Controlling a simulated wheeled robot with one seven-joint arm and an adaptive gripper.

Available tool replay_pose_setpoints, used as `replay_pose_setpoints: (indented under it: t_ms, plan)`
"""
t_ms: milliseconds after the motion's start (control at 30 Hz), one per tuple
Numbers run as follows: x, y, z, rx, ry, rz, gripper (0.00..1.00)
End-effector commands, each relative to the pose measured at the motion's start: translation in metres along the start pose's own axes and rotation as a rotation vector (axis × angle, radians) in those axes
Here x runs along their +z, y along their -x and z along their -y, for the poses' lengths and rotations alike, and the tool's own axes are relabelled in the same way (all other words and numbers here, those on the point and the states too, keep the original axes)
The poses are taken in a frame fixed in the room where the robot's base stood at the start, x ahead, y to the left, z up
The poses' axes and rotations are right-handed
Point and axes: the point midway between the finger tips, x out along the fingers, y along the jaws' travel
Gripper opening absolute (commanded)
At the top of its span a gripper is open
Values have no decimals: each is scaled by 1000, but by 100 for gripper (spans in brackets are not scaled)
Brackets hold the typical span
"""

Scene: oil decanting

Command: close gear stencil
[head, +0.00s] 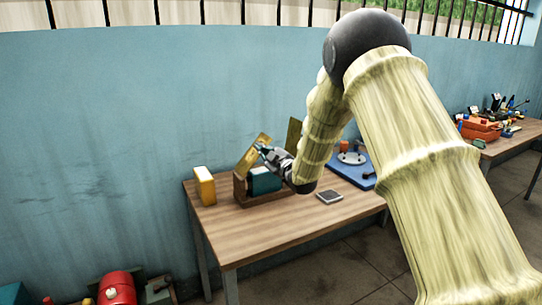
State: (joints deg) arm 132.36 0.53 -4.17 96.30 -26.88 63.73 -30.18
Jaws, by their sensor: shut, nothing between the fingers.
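A yellow-tan plate (250,160), which looks like the gear stencil, stands tilted up above a brown wooden holder (241,190) on the workbench. Any gear cut-out is too small to make out. A teal block (265,181) sits in the holder below the plate. My gripper (262,149) is shut and empty. Its tip is at the plate's right side, near the upper part; I cannot tell whether it touches. A second olive-tan plate (294,135) stands upright behind my gripper, partly hidden by my arm.
A yellow box (205,186) stands at the left end of the wooden workbench (275,227). A small grey pad (329,196) lies right of the holder. A blue board (358,178) with parts is partly behind my arm. The bench front is clear.

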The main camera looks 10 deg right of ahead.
Motion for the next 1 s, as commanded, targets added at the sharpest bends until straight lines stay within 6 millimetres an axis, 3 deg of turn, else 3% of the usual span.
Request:
replay_pose_setpoints:
  t_ms: [700,1000]
  plan:
    - [88,7,6,82,-632,-4,0]
    - [105,9,12,88,-688,-5,0]
